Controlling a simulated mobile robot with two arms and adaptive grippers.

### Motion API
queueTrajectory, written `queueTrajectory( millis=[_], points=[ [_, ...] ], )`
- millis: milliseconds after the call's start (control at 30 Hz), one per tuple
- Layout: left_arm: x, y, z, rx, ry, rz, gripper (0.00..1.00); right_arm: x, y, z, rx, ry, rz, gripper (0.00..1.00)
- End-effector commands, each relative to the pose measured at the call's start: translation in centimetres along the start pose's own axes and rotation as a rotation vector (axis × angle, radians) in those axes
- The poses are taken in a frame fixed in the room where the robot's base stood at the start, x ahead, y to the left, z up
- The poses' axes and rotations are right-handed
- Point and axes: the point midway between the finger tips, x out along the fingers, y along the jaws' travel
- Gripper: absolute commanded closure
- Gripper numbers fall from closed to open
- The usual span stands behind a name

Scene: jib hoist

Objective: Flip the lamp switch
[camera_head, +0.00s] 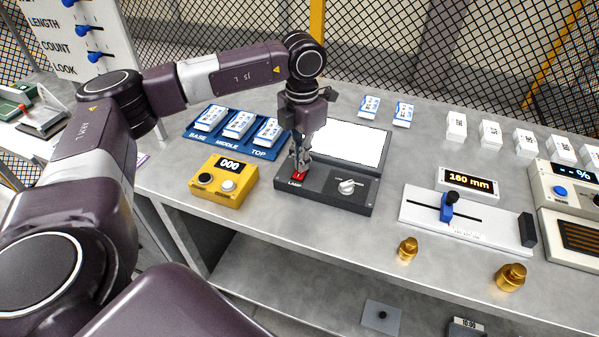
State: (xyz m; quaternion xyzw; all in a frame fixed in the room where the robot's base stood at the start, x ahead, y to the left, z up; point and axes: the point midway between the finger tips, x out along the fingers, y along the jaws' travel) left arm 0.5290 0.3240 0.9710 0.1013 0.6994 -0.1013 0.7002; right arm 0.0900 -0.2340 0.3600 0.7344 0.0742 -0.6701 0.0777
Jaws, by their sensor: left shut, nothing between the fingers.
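The lamp switch (298,175) is a small red rocker above the label LAMP, on a dark grey box (325,195) with a white knob (346,187). A bright white panel (347,145) lies behind the knob, on the same unit. My left gripper (299,167) points down right over the red switch, its fingers shut and empty. The fingertips are at or just above the switch; I cannot tell whether they touch it. The fingers partly hide the switch, so its position is unclear. My right gripper is not in view.
A yellow counter box (224,182) reading 000 stands left of the lamp unit. A blue tray (213,134) with several cards is behind it. A slider unit (467,220), a 160 mm display (468,183) and brass weights (408,249) are to the right.

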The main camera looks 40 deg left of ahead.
Motion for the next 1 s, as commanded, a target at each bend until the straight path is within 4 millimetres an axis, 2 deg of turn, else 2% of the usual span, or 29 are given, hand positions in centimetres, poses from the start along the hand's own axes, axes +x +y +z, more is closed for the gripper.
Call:
queueTrajectory(
  millis=[233, 433, 1000],
  points=[
    [0.5, 0.0, 0.0, 0.0, 0.002, -0.001, 1.0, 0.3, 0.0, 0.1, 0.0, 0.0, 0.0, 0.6],
    [0.2, -0.1, -0.1, 0.001, 0.004, -0.001, 1.0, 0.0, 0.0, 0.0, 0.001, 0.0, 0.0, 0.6],
    [-4.5, 0.0, 0.0, 0.0, 0.001, -0.001, 1.0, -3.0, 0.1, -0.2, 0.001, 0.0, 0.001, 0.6]
  ],
)
